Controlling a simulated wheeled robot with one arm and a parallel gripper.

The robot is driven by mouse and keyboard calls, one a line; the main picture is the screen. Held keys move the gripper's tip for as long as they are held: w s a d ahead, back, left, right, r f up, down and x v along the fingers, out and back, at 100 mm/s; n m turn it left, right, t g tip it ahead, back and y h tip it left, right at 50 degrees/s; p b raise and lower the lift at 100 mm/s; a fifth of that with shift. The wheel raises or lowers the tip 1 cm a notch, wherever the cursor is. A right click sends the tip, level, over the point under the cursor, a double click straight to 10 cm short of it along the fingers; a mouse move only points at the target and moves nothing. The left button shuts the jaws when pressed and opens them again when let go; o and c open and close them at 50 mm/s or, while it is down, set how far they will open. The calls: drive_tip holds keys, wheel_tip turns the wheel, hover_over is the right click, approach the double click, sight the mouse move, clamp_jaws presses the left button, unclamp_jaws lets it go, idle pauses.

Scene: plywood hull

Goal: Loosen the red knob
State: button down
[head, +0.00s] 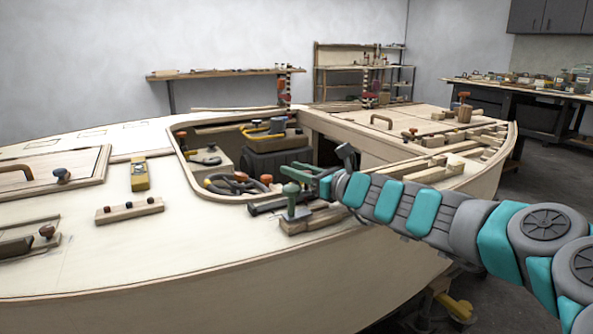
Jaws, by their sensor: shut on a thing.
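My gripper (304,175) is at the end of my teal and grey arm, low over the near edge of the cockpit opening. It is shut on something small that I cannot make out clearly. A small orange-red knob (266,179) shows just left of the jaws, at the opening's near rim. Whether the jaws touch it, I cannot tell. A green T-shaped piece (291,196) stands upright on wooden blocks just below the jaws. Another orange-red knob (463,95) tops a wooden post far right on the deck.
The pale plywood hull (200,245) fills the foreground. Its cockpit opening holds dark hoses (232,185) and a dark case (275,160). A wooden strip with knobs (130,211) and a yellow block (139,174) lie left. Wooden bars (440,160) lie right.

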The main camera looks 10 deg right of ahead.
drive_tip(key=shift+n+g+y+p, duration=0.3)
drive_tip(key=shift+g+y+p, duration=0.1)
drive_tip(key=shift+y, duration=0.1)
drive_tip(key=shift+s+a+n+g+y+p, duration=0.1)
drive_tip(key=shift+n+g+y+p, duration=0.35)
drive_tip(key=shift+n+g+y, duration=0.35)
drive_tip(key=shift+s+a+f+n+g+y, duration=0.1)
drive_tip(key=shift+a+n+g+y, duration=0.05)
drive_tip(key=shift+n+g+y, duration=0.7)
drive_tip(key=n+g, duration=0.1)
drive_tip(key=n+g+y, duration=0.1)
drive_tip(key=g, duration=0.1)
drive_tip(key=n+g+y, duration=0.1)
drive_tip(key=shift+s+a+g, duration=0.25)
drive_tip(key=shift+s+g, duration=0.1)
drive_tip(key=shift+s, duration=0.05)
drive_tip(key=shift+s+a+n+g+y, duration=0.1)
drive_tip(key=shift+s+n+g+y, duration=0.2)
drive_tip(key=shift+n+g, duration=0.7)
drive_tip(key=shift+s+a+n+g+y, duration=0.1)
drive_tip(key=shift+s+n+g+y, duration=0.3)
drive_tip(key=shift+g, duration=0.9)
drive_tip(key=shift+w+d+n, duration=0.1)
drive_tip(key=shift+w+n, duration=0.05)
drive_tip(key=shift+n, duration=0.1)
drive_tip(key=c, duration=0.6)
unclamp_jaws()
drive_tip(key=shift+r, duration=0.2)
